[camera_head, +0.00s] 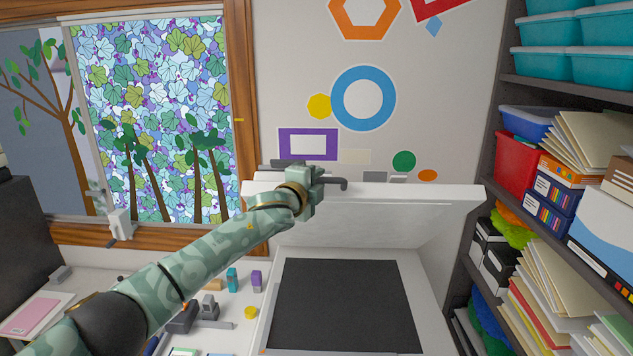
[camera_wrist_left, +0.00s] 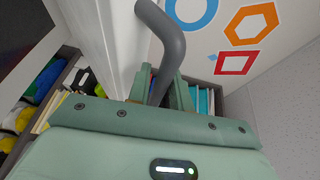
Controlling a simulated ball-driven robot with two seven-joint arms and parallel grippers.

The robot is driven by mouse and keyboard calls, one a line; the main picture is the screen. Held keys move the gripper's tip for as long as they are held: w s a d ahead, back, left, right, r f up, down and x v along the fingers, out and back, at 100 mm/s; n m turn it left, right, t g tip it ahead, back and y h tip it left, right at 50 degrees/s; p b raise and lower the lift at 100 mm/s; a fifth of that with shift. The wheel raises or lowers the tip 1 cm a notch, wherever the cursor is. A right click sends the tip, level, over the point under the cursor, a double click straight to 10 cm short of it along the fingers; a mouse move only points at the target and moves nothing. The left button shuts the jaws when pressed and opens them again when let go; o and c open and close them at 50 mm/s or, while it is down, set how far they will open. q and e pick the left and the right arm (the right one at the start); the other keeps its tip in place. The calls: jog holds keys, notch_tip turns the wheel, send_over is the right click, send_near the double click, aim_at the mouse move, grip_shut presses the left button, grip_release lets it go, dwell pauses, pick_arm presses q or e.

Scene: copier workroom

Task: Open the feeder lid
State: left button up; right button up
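The feeder lid (camera_head: 430,198) is a white slab standing raised at the back of the copier, its underside tilted toward me. Below it the dark glass (camera_head: 345,305) lies uncovered. A dark grey bent handle (camera_head: 337,184) is at the lid's top edge; it also shows in the left wrist view (camera_wrist_left: 168,42). My left gripper (camera_head: 312,184) is at this handle, and its fingers (camera_wrist_left: 163,92) lie on both sides of the bar, closed on it. The fingertips are partly hidden behind the bar. My right gripper is in neither view.
A shelf unit (camera_head: 540,88) with bins, folders and boxes stands close on the right. Small blocks and a stapler-like thing (camera_head: 208,306) lie on the white counter left of the copier, under my left arm. A window (camera_head: 150,120) is at the back left.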

pick_arm(q)
jog(key=shift+o, duration=0.9)
jog(key=shift+s+a, duration=0.1)
jog(key=shift+s, duration=0.1)
jog(key=b+v, duration=0.3)
jog(key=v, duration=1.3)
jog(key=shift+b, duration=0.35)
jog(key=shift+w, duration=0.1)
